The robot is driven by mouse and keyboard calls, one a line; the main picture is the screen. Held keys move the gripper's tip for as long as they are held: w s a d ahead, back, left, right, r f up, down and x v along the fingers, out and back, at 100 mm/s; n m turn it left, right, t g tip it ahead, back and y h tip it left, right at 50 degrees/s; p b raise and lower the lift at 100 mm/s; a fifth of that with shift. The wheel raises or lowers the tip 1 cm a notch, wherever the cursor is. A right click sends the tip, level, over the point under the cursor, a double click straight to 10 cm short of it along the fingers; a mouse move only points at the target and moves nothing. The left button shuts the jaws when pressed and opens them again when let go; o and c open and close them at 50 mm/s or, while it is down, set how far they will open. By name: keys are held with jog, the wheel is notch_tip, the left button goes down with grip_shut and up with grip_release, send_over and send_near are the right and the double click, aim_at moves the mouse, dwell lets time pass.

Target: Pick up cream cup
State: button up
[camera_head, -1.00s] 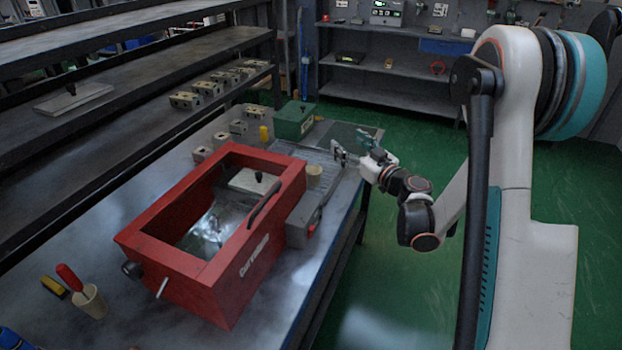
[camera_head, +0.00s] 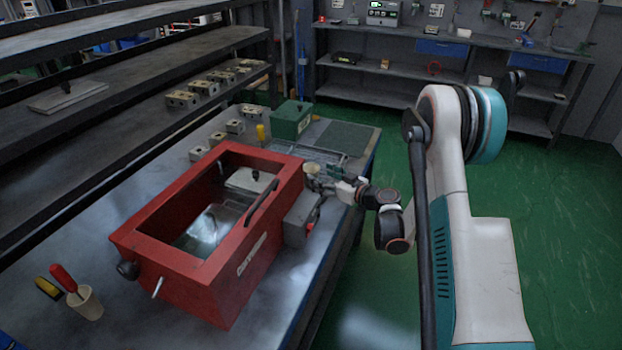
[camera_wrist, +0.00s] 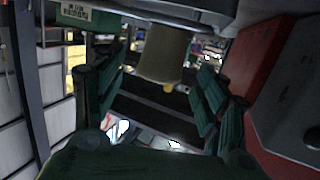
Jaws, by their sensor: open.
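A cream cup (camera_head: 311,168) stands beside the back right corner of the red box, partly hidden by my gripper. It also shows in the wrist view (camera_wrist: 165,54), at the upper middle between the two green finger pads. My gripper (camera_head: 326,177) is at the cup's right side. In the wrist view my gripper (camera_wrist: 155,92) is open, its fingers spread with dark gaps between them and the cup. I cannot tell whether any finger touches the cup.
The red box (camera_head: 240,265) stands left of the cup, with a grey unit (camera_head: 300,222) on its near side. A green box (camera_head: 291,120) is behind. Another cream cup (camera_head: 87,303) holds a red-handled tool (camera_head: 63,277) at front left. Metal blocks (camera_head: 197,154) line the back.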

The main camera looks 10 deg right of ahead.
aim_at(317, 174)
jog(key=shift+b+x, duration=1.15)
jog(key=shift+x, duration=1.65)
jog(key=shift+s+a, duration=0.1)
jog(key=c, duration=1.1)
